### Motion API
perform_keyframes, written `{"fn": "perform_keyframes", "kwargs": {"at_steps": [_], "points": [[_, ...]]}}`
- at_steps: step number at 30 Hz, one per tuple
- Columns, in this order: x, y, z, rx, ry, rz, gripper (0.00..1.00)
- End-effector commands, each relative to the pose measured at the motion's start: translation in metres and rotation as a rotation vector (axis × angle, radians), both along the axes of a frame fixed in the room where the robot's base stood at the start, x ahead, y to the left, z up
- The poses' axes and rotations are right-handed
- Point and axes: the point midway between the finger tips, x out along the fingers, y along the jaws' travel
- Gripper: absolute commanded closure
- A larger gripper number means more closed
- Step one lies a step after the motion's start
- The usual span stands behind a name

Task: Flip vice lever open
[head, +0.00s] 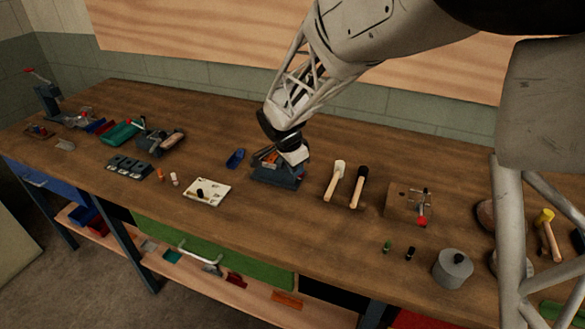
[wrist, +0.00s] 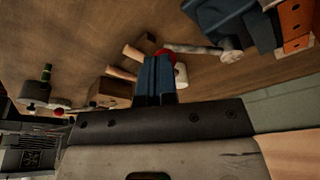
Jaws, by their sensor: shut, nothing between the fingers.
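A blue-grey vice (head: 278,178) with orange parts sits mid-bench in the head view; in the wrist view the vice (wrist: 228,16) is at the upper right. A grey lever (wrist: 195,48) runs left from it to a red knob (wrist: 165,55). My gripper (wrist: 155,60) has its blue fingers shut and empty. The fingertips overlap the knob in the wrist view; whether they touch it is unclear. In the head view my gripper (head: 295,153) is right over the vice and hides its top and the lever.
Two mallets (head: 332,186) (head: 357,190) lie just right of the vice. A wooden block with a red-tipped clamp (head: 408,202) stands farther right. Bare bench lies in front of the vice.

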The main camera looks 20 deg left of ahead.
Motion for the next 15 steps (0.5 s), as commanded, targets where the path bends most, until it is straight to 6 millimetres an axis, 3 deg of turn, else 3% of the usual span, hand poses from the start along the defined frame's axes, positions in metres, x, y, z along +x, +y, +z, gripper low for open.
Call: {"fn": "perform_keyframes", "kwargs": {"at_steps": [15], "points": [[0.022, -0.030, 0.000, -0.001, 0.000, 0.370, 1.00]]}}
